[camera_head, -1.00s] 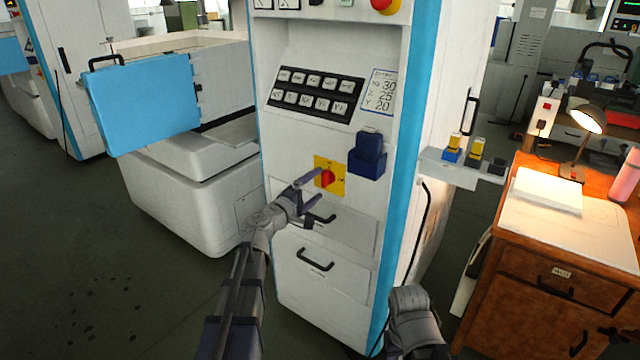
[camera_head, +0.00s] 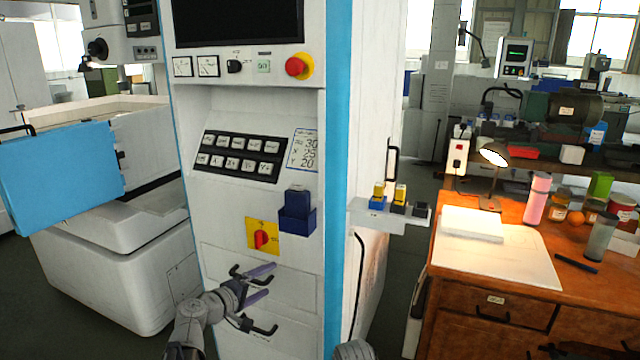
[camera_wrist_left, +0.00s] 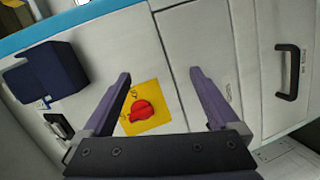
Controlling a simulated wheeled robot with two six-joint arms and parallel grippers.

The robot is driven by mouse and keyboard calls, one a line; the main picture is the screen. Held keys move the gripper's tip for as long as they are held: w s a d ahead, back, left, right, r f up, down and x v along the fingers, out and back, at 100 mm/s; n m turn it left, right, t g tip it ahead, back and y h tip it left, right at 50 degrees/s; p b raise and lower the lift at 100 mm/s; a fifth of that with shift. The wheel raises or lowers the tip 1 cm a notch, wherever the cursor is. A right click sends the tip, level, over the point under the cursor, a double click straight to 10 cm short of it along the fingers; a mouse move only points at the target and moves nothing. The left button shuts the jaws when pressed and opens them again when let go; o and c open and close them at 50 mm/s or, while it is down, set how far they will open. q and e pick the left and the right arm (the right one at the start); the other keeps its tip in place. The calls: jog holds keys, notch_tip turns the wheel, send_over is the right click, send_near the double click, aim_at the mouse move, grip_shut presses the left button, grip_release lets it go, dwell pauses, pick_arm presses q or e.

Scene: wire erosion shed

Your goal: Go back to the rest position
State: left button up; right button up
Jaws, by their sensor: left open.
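My left gripper (camera_head: 262,284) is open and empty in front of the white machine cabinet (camera_head: 345,120), below the red rotary switch (camera_head: 261,239) on its yellow plate (camera_head: 250,226). In the left wrist view the open fingers (camera_wrist_left: 165,95) point toward the cabinet front, with the red switch (camera_wrist_left: 142,110) behind and between them, nearer the left finger. No contact with the switch shows. Of my right arm only a rounded grey part (camera_head: 354,350) shows at the bottom edge; its gripper is out of the picture.
A dark blue holder (camera_head: 297,222) sticks out right of the switch. Black drawer handles (camera_head: 262,329) are close to my left gripper. A small shelf (camera_head: 385,212) juts from the cabinet's right side. A wooden desk (camera_head: 465,300) with a lamp (camera_head: 492,160) stands at right.

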pick_arm(q)
jog(key=s+d+f+m+g, duration=0.5)
jog(key=s+d+f, duration=0.1)
jog(key=f, duration=0.2)
jog(key=s+a+f+m+g+y, duration=0.4)
jog(key=s+f+g+y, duration=0.4)
jog(key=s, duration=0.6)
jog(key=s+d+r+m+p, duration=0.2)
jog(key=d+r+p, duration=0.3)
jog(key=r+p, duration=0.4)
jog(key=s+d+r+m+y+p, duration=0.1)
jog(key=s+d+r+p, duration=0.3)
jog(key=r+p, duration=0.5)
jog(key=shift+s+d+r+m+p, duration=0.2)
jog(key=shift+d+r+m+p, duration=0.1)
jog(key=shift+d+m+p, duration=0.4)
jog(key=shift+c, duration=0.3)
